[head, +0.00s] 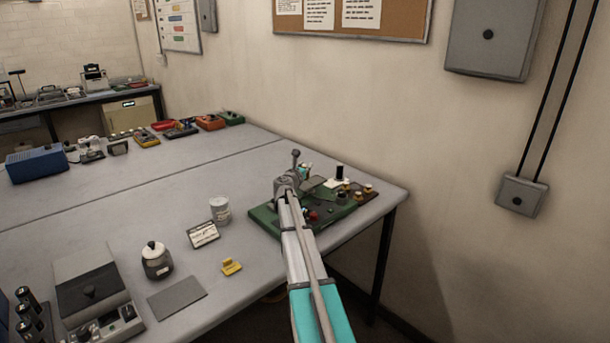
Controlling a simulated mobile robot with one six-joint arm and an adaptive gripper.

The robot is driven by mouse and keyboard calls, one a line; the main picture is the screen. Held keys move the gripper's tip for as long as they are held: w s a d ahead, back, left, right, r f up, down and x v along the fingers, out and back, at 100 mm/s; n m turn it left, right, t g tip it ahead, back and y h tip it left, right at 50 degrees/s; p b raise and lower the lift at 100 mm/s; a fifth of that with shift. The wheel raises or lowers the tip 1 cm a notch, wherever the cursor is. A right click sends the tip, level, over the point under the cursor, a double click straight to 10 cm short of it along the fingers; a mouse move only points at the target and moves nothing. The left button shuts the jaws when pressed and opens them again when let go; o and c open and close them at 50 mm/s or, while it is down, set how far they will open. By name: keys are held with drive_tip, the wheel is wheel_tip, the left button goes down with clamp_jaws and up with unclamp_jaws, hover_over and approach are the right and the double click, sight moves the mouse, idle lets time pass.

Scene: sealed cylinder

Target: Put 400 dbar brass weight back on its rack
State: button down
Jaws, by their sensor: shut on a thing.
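Several small brass weights (368,188) stand on a dark rack (372,197) at the right end of the table, beside a green-based instrument (264,219). I cannot read which of them, if any, is the 400 dbar one. My arm reaches over the green base from below. My gripper (306,176) is at its far end, mostly hidden by the arm's own wrist, to the left of the rack. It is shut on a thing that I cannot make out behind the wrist.
A black cylinder (340,173) stands upright behind the brass weights. The middle of the table (170,195) is clear. A wall closes the right side.

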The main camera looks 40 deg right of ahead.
drive_tip(key=shift+w+d+f+b, duration=0.15)
drive_tip(key=shift+w+f+b, duration=0.15)
drive_tip(key=shift+f, duration=0.25)
drive_tip(key=shift+s+f+b, duration=0.1)
drive_tip(key=shift+f+b, duration=0.95)
drive_tip(key=shift+b, duration=0.05)
drive_tip(key=shift+f, duration=0.2)
drive_tip(key=shift+c, duration=2)
unclamp_jaws()
drive_tip(key=v, duration=1.4)
